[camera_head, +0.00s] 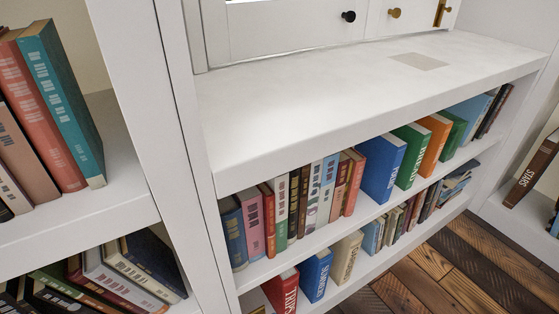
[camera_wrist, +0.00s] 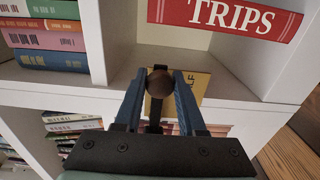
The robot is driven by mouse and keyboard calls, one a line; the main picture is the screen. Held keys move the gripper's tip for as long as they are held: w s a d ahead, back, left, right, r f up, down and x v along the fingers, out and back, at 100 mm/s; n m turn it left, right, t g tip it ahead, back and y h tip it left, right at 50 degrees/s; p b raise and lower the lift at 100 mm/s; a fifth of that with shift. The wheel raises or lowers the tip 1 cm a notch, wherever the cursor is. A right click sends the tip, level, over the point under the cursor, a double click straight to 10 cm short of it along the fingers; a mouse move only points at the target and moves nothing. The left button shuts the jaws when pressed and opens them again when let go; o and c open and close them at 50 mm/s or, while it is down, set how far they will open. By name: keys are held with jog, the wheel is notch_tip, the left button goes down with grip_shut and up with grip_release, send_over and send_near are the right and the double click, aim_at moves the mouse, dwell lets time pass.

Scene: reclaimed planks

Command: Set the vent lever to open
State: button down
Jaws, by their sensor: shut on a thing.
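The vent lever (camera_wrist: 159,82) shows in the wrist view as a dark round brown knob on a dark stem. The fingers and the knob hide part of the plate, so the lever's setting cannot be read. Neither my gripper nor this lever can be made out in the head view.
White shelves hold many books; a red "TRIPS" book (camera_wrist: 240,17) lies above the plate in the wrist view. The head view shows a mostly bare white ledge (camera_head: 300,110) under a cabinet with a black knob (camera_head: 348,16). Plank floor (camera_head: 440,270) is at lower right.

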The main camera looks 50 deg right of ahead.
jog(key=c, duration=0.5)
grip_release()
jog(key=p+v, duration=0.4)
jog(key=v, duration=0.9)
jog(key=shift+s+r, duration=0.1)
